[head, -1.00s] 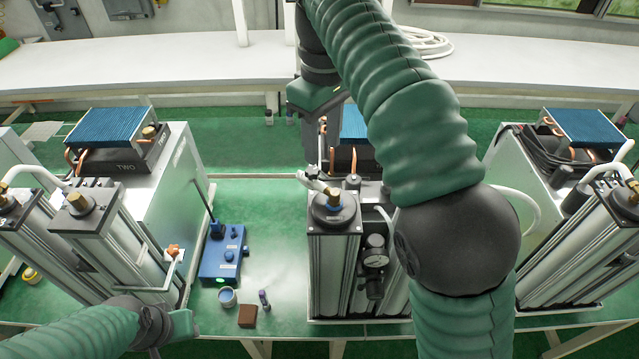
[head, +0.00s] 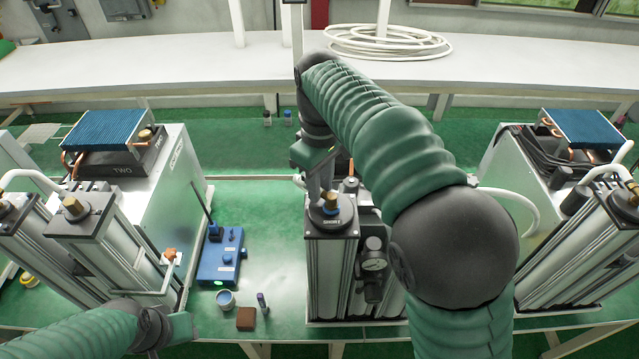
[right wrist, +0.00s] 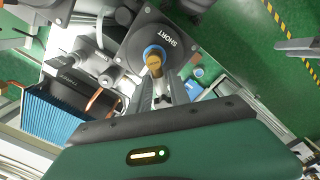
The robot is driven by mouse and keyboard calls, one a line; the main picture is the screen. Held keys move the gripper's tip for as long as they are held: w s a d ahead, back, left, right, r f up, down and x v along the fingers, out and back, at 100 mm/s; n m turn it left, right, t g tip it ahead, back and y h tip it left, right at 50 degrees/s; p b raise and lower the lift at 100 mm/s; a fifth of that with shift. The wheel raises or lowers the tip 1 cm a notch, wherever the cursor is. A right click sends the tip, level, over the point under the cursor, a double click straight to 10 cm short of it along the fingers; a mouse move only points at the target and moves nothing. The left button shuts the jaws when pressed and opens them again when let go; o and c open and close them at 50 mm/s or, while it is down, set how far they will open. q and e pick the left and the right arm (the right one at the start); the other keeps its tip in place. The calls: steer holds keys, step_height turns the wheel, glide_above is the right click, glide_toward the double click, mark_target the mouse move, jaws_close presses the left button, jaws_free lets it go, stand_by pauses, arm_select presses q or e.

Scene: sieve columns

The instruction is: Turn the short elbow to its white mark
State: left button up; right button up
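The short elbow is a brass fitting (right wrist: 154,66) with a blue ring at its base. It sits on the dark square cap (right wrist: 133,43) marked SHORT in the right wrist view. In the head view the elbow (head: 331,199) tops the middle column (head: 331,270). My right gripper (head: 325,192) reaches down over it from above. In the right wrist view its two grey fingers (right wrist: 160,80) stand apart beside the elbow; I see no clear grip. I cannot make out a white mark. My left gripper's body (head: 180,326) is at the lower left, its fingers hidden.
Other column units stand at both sides. Green bench is bare behind the blue box.

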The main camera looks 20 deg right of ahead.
steer(key=shift+w+d+f, duration=0.15)
steer(key=shift+w+f, duration=0.05)
steer(key=shift+w, duration=0.1)
jaws_close()
steer(key=shift+s+r, duration=0.1)
steer(key=shift+s, duration=0.05)
steer(key=shift+a, duration=0.2)
steer(key=shift+r, duration=0.1)
